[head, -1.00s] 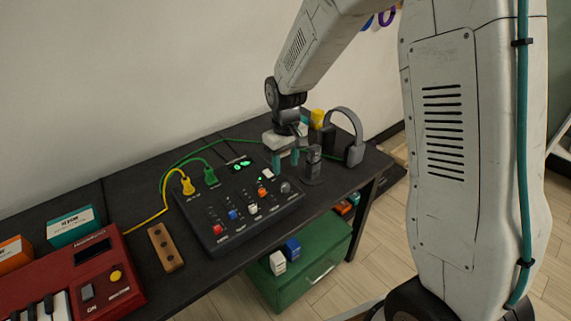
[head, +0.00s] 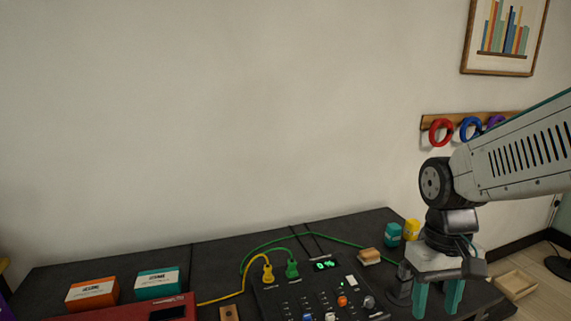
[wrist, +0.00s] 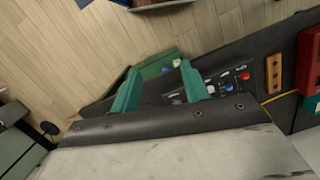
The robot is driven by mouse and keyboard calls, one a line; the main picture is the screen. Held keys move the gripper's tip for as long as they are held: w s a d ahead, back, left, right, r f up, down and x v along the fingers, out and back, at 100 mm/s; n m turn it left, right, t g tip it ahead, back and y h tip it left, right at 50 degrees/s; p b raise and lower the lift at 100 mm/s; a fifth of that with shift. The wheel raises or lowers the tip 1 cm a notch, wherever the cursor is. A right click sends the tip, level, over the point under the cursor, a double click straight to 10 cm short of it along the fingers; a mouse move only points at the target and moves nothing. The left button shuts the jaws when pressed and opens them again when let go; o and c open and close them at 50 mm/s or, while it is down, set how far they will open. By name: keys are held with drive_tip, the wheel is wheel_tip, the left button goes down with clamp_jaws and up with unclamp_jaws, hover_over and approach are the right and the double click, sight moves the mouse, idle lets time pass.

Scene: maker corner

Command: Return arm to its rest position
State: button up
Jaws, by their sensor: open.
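My gripper (head: 438,299) hangs at the right of the head view, its two teal fingers pointing down and apart, with nothing between them. It is in front of the right end of the black table (head: 210,258), above or near its edge; the exact gap is hard to tell. In the wrist view my gripper (wrist: 158,92) shows spread teal fingers, with the floor, the green drawer box (wrist: 158,66) and part of the mixer (wrist: 228,82) beyond. My arm reaches in from the right edge of the head view.
The black mixer (head: 290,293) has yellow and green cables plugged in. Orange (head: 92,293) and teal (head: 158,283) boxes stand behind the red keyboard (head: 175,308). A yellow item (head: 412,229) and a teal item (head: 392,235) are near the gripper. A wooden tray (head: 516,284) lies on the floor.

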drive_tip(key=s+d+r+m+t, duration=0.1)
drive_tip(key=s+r+t, duration=0.2)
drive_tip(key=s+r, duration=0.3)
drive_tip(key=shift+s+d+r, duration=0.15)
drive_tip(key=shift+s+r, duration=0.2)
drive_tip(key=shift+s, duration=1.95)
